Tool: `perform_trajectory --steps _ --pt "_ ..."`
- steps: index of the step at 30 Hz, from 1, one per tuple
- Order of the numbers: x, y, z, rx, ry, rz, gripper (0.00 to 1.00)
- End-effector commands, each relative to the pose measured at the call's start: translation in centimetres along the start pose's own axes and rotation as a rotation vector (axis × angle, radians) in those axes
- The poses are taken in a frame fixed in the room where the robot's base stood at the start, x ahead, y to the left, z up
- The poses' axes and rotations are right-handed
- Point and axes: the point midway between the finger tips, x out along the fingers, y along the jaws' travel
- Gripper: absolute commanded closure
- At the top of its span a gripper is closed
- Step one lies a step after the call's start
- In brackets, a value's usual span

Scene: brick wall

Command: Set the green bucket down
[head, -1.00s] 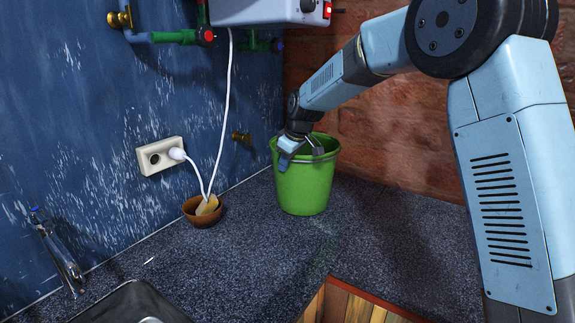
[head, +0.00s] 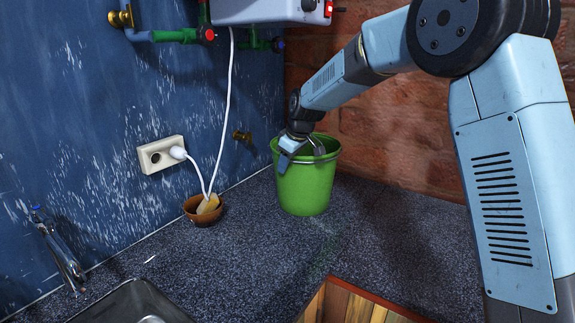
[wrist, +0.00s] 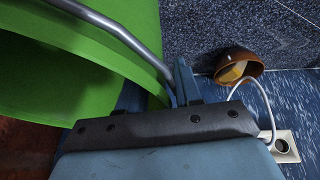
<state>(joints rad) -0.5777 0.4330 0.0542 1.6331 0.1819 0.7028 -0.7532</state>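The green bucket (head: 305,188) stands upright on the dark speckled counter (head: 250,260) in the back corner. Its base appears to touch the counter. My gripper (head: 301,153) is at the bucket's rim, with its fingers spread apart. One finger is outside the near left wall and the other is over the mouth. In the wrist view the bucket (wrist: 115,25) fills the upper left, and its grey metal handle (wrist: 115,30) crosses close to the fingers. One finger (wrist: 184,80) shows beside the rim; the other is partly hidden by the bucket.
A small brown bowl (head: 192,213) with a yellowish thing in it stands left of the bucket. A white cable hangs near it from the white box (head: 268,10). A socket (head: 157,154), a tap (head: 60,255) and a sink (head: 130,303) are at left. Counter in front is clear.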

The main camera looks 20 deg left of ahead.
Motion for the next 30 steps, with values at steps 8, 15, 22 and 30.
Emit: perform_trajectory --steps 8,15,22,30 --pt "-4.6 0.1 0.0 0.001 0.003 0.003 0.66" --pt "-9.0 0.1 0.0 0.0 0.002 0.003 0.66" --pt "-11.3 0.1 0.0 0.001 0.002 0.002 0.66" --pt "-11.7 0.1 0.1 0.001 0.0 0.001 0.66"
